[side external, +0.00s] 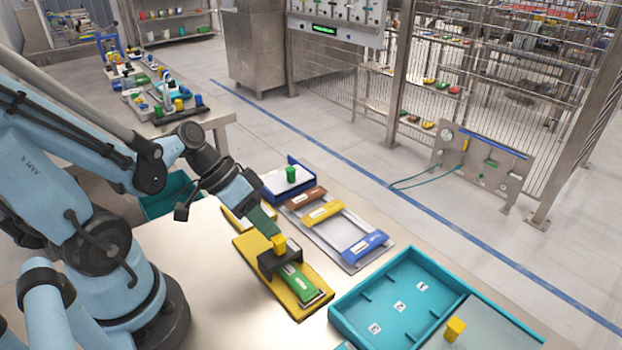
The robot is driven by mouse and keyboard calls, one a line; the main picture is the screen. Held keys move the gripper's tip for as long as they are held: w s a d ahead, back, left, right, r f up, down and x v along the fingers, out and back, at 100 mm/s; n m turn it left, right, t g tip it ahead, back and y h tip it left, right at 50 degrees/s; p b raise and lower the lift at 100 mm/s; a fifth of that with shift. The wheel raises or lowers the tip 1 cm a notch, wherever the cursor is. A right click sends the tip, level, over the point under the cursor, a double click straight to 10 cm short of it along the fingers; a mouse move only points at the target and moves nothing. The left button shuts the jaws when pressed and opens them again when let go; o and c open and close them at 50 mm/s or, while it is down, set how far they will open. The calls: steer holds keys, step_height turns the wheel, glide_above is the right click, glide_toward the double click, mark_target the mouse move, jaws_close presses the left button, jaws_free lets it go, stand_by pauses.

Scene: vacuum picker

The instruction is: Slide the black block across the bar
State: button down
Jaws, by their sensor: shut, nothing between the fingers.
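The black block (268,263) sits across the green bar (300,284) on a yellow base (252,258), toward the end nearer my arm. A small yellow knob (279,244) stands on top of the block. My gripper (268,230) reaches down from the upper left, with its tip right beside the knob. It is shut with nothing held. I cannot tell from this one view whether it touches the knob or the block. Part of the base's far end is hidden behind my gripper.
A grey frame (345,268) with brown, yellow and blue bars lies right of the base. A blue-and-white tray (285,178) with a green knob stands behind. A teal tray (425,262) is at the front right, with a yellow block (455,328) nearby. Bare table lies left of the base.

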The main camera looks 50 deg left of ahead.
mark_target(281, 258)
steer(key=shift+s+d, duration=0.1)
steer(key=shift+d, duration=2.1)
steer(key=a, duration=0.4)
steer(key=shift+a, duration=0.15)
steer(key=shift+a+r, duration=0.15)
steer(key=shift+a, duration=0.05)
steer(key=shift+v, duration=4.7)
steer(key=w+d+n+t+y, duration=0.1)
steer(key=w+d+t+y, duration=0.1)
steer(key=w+y, duration=0.3)
steer(key=w+d, duration=0.1)
steer(key=w, duration=0.2)
steer(key=shift+w+d+t+y, duration=0.15)
steer(key=shift+d+t+y, duration=0.15)
steer(key=shift+y, duration=0.1)
